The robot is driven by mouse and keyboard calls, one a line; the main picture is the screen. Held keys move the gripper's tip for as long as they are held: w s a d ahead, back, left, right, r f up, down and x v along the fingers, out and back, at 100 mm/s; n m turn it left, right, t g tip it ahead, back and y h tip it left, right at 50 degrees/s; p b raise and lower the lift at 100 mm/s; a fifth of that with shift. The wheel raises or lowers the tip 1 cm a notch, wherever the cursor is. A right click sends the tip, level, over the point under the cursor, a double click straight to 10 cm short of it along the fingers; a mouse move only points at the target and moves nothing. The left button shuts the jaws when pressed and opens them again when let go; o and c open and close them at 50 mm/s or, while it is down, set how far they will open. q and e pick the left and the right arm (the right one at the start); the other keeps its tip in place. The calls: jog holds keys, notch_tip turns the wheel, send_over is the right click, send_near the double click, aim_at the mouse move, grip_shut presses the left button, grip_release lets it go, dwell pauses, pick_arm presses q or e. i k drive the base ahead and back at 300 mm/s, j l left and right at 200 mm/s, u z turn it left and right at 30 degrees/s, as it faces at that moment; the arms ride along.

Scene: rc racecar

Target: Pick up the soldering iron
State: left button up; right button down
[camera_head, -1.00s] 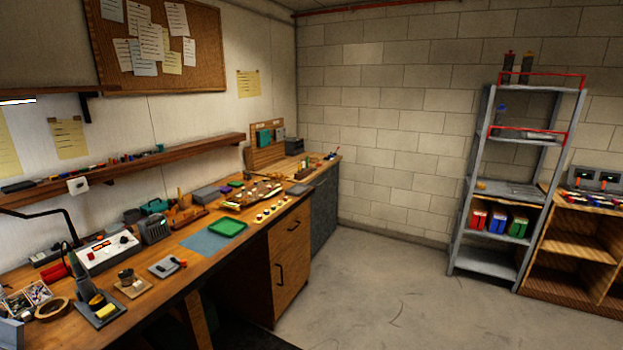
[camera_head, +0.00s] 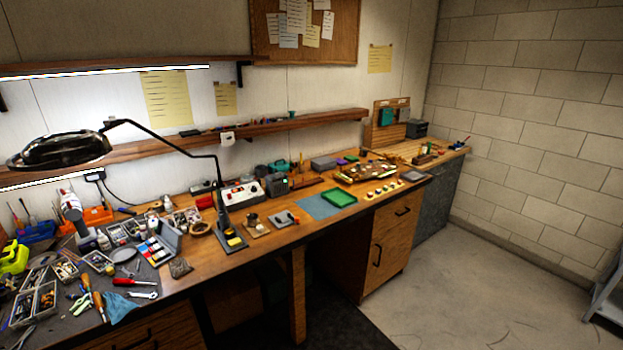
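A dark soldering stand with a yellow sponge (camera_head: 235,242) stands on the wooden workbench (camera_head: 262,262), left of the picture's middle. A slim dark upright shape (camera_head: 223,216) rises from the stand and looks like the soldering iron in its holder. It is small, and the lamp's arm runs close to it, so its handle is hard to make out. A white soldering station box (camera_head: 243,194) with a red display or knob sits just behind. Neither of my grippers is in view.
A black desk lamp (camera_head: 62,150) overhangs the left of the bench. Tools and parts boxes crowd a grey mat (camera_head: 135,300) there. A green tray (camera_head: 340,197) lies on a blue mat to the right. Open floor (camera_head: 470,300) lies in front of the cabinet.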

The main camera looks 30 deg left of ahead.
aim_at(221, 210)
jog(key=u, duration=1.4)
